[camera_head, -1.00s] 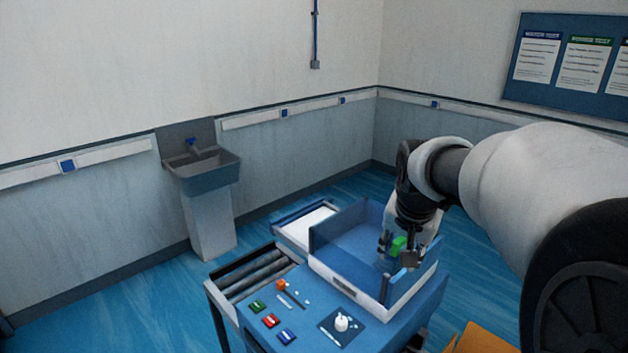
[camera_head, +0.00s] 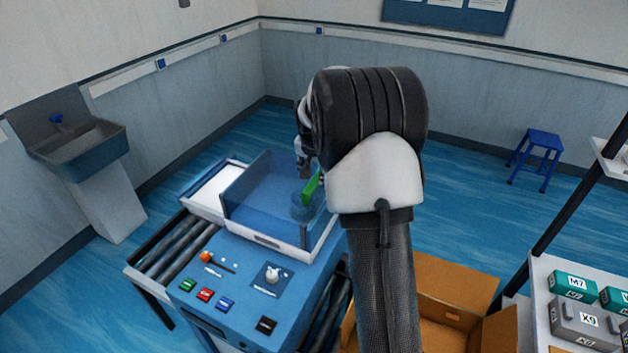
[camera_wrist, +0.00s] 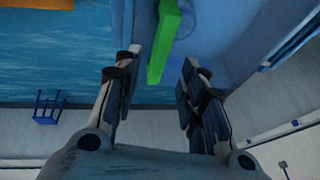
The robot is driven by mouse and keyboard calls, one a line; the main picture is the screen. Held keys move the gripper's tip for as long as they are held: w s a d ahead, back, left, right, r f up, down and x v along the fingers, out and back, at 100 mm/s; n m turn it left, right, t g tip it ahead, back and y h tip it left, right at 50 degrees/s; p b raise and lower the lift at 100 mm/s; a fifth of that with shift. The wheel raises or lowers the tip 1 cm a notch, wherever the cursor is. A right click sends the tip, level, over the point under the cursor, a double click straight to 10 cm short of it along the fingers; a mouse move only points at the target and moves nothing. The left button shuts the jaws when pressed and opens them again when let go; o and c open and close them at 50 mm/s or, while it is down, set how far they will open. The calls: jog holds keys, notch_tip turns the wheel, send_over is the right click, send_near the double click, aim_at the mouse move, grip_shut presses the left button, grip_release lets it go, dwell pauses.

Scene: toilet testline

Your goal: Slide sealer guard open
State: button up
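The sealer (camera_head: 225,259) is a blue machine with a guard of see-through blue panels (camera_head: 247,187) around its top. A bright green handle (camera_head: 311,187) stands at the guard's right side. In the wrist view the green handle (camera_wrist: 166,38) shows between the two fingertips, with a gap on both sides. My gripper (camera_wrist: 159,62) is open and empty. In the head view my gripper (camera_head: 304,168) is just behind the handle, partly hidden by my arm. I cannot tell how deep the handle lies between the fingers.
A roller conveyor (camera_head: 172,250) runs along the sealer's left. A cardboard box (camera_head: 450,285) stands open at the right. Beyond it is a shelf (camera_head: 545,268) with labelled boxes. A blue stool (camera_head: 540,148) and a sink (camera_head: 85,145) stand clear of the arm.

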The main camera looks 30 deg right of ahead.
aim_at(314, 182)
jog(key=x, duration=0.7)
jog(key=shift+w+f, duration=0.1)
jog(key=shift+f, duration=0.15)
jog(key=shift+c, duration=0.4)
grip_shut()
